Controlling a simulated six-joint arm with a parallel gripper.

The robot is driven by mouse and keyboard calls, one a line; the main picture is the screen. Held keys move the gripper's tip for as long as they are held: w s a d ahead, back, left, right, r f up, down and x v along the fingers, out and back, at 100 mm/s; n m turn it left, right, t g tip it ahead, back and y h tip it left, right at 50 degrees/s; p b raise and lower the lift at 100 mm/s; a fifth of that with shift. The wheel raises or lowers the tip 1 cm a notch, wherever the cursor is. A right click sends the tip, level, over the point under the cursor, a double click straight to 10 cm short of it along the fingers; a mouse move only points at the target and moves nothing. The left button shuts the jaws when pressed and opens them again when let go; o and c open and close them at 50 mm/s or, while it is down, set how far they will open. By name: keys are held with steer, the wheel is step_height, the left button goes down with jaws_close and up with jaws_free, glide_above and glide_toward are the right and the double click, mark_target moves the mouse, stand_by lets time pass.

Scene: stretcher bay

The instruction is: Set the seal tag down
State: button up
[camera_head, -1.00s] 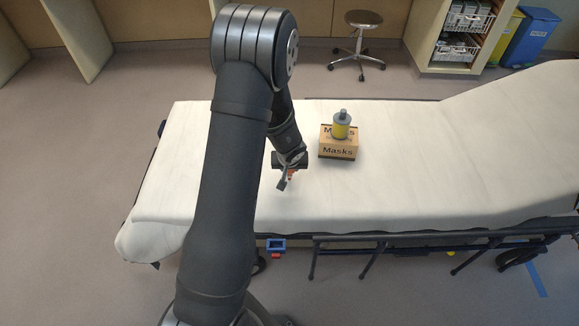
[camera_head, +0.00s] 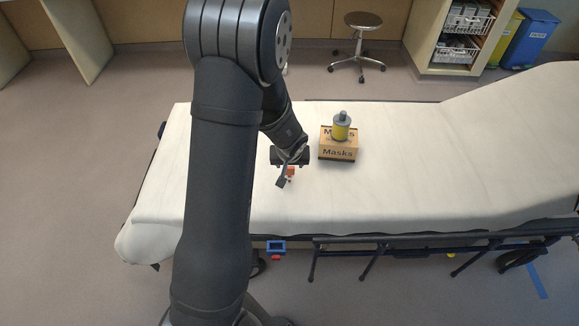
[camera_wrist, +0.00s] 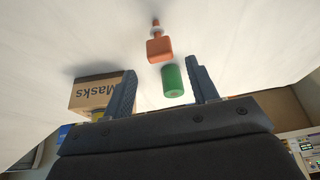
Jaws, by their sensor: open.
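The seal tag, which I take to be the orange piece with a narrow end and a pale ring (camera_wrist: 159,47), shows in the wrist view just beyond my fingertips, over the white sheet. It also shows as a small orange spot (camera_head: 291,171) below my gripper in the head view. I cannot tell whether it touches the sheet. My gripper (camera_wrist: 161,67) is open, its two fingers wide apart. A green cylinder (camera_wrist: 173,82) shows between the fingers, apart from both; the head view does not show it.
A stretcher with a white sheet (camera_head: 400,200) fills the middle. A cardboard Masks box (camera_head: 338,150) stands right of my gripper, with a yellow and grey canister (camera_head: 341,126) on top. The sheet left of my gripper and right of the box is clear.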

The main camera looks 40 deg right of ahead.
mark_target(289, 168)
steer(key=shift+v, duration=2.95)
steer(key=x, duration=1.2)
steer(key=shift+f, duration=0.2)
steer(key=shift+r, duration=0.1)
